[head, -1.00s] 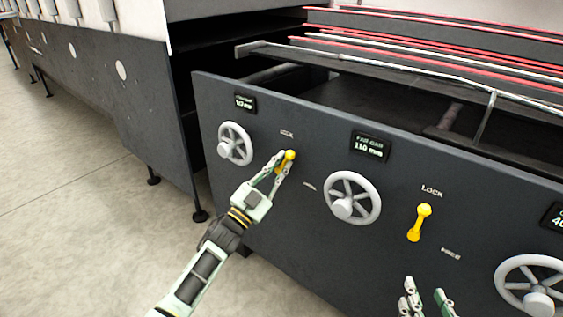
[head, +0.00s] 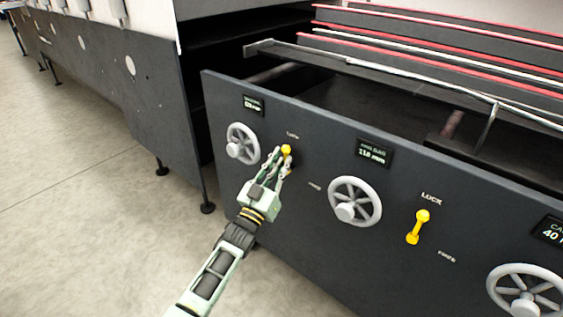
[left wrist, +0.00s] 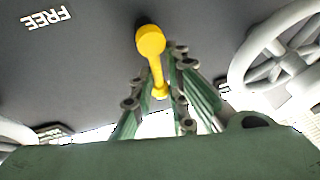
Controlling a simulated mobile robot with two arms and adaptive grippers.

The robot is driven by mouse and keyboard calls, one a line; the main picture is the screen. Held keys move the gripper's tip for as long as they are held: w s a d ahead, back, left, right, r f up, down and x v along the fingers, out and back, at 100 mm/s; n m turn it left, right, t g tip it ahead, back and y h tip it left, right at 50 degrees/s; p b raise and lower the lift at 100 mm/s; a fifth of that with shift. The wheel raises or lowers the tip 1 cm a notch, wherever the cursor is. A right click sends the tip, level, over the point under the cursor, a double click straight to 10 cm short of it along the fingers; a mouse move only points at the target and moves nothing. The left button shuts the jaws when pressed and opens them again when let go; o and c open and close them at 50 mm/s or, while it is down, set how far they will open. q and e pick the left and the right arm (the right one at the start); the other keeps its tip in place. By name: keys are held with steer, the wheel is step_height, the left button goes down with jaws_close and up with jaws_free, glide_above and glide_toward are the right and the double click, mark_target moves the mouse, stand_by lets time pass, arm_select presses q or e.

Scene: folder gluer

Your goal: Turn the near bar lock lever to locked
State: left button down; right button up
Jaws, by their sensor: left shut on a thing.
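A yellow lock lever (head: 286,149) sits on the dark front panel, just below a LOCK label. It also shows in the left wrist view (left wrist: 150,42), its arm running down between my fingers. My left gripper (head: 281,162) is shut on this lever, with a finger on either side of it; the fingers partly hide its lower part in the head view. A second yellow lever (head: 418,227) stands further right, tilted, between LOCK and FREE labels, with no gripper at it. My right gripper is out of view.
Grey handwheels (head: 242,143) (head: 354,201) flank the held lever. Another handwheel (head: 525,291) is at the lower right. Small dark displays (head: 374,153) sit above the wheels. Bare floor lies at the left.

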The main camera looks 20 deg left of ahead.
arm_select(q)
steer(key=shift+d+f, duration=0.4)
steer(key=c, duration=2.1)
jaws_free()
steer(key=shift+o, duration=1.4)
steer(key=shift+s+d+r, duration=0.1)
steer(key=shift+a+r, duration=0.15)
steer(key=shift+a, duration=0.05)
steer(key=v, duration=1.1)
steer(key=shift+s, duration=0.4)
